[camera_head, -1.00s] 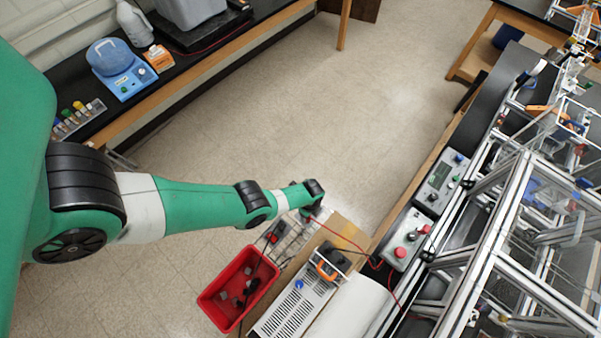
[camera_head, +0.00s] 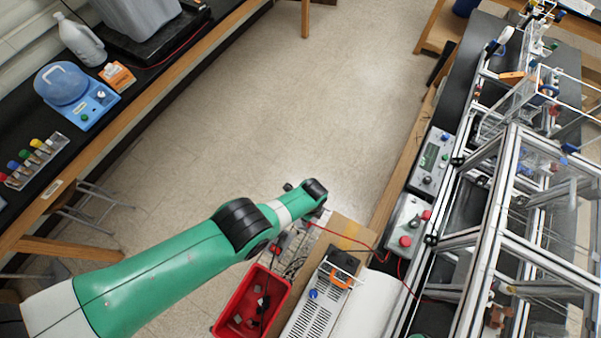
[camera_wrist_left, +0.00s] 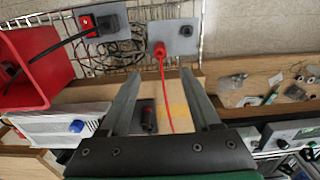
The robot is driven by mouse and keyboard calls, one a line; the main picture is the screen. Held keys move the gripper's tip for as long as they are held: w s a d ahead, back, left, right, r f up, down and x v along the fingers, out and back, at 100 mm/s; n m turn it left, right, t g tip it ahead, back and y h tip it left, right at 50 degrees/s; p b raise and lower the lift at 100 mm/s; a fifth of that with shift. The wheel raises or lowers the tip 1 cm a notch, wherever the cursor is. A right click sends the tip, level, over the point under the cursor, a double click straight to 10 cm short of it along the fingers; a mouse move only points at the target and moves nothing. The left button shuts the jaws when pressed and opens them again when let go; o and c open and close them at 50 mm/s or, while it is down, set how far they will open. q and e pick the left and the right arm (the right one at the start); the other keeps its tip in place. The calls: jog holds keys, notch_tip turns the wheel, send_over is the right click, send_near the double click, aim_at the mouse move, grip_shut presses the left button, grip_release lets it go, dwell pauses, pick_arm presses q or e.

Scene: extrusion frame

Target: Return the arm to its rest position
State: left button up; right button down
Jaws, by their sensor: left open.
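My left arm (camera_head: 165,275) is green and reaches from the lower left to the middle of the head view. Its wrist end is above the wire rack and wooden board beside the red bin; the fingers cannot be made out there. In the left wrist view my left gripper (camera_wrist_left: 160,76) has two parallel fingers spread apart with nothing held between them. A red cable (camera_wrist_left: 163,80) and a wooden board (camera_wrist_left: 176,112) show beyond the gap between the fingers. My right gripper is not in view.
A red bin (camera_head: 238,309) and a white vented power unit (camera_head: 306,318) lie below the wrist. An aluminium extrusion frame (camera_head: 487,240) and two control boxes (camera_head: 408,223) stand at the right. A black-topped bench (camera_head: 111,113) is at the left. Open floor (camera_head: 290,100) lies between.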

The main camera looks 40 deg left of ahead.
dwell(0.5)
pick_arm(q)
jog(key=w+a+r+n+t, duration=0.15)
jog(key=w+r+t, duration=0.65)
jog(key=w+r, duration=1.2)
jog(key=w+r+n+t+h, duration=0.1)
jog(key=w+r+t, duration=0.2)
jog(key=r, duration=0.7)
jog(key=w+r+n+t, duration=0.2)
jog(key=w+r+t, duration=0.1)
jog(key=r, duration=0.7)
jog(key=s+a+r+n+t, duration=0.1)
jog(key=s+r+n+t, duration=0.15)
jog(key=r, duration=0.85)
jog(key=s+a+r+n+t, duration=0.1)
jog(key=s+a+r+t, duration=0.2)
jog(key=r, duration=0.8)
jog(key=s+r+n+t, duration=0.4)
jog(key=s+r, duration=0.4)
jog(key=s, duration=0.3)
jog(key=s+r+n+t+h, duration=0.1)
jog(key=s+r+n+t, duration=0.2)
jog(key=s+r, duration=0.6)
jog(key=shift+s+d+r+n+t, duration=0.2)
jog(key=shift+s+n+t, duration=0.25)
jog(key=shift+s, duration=0.5)
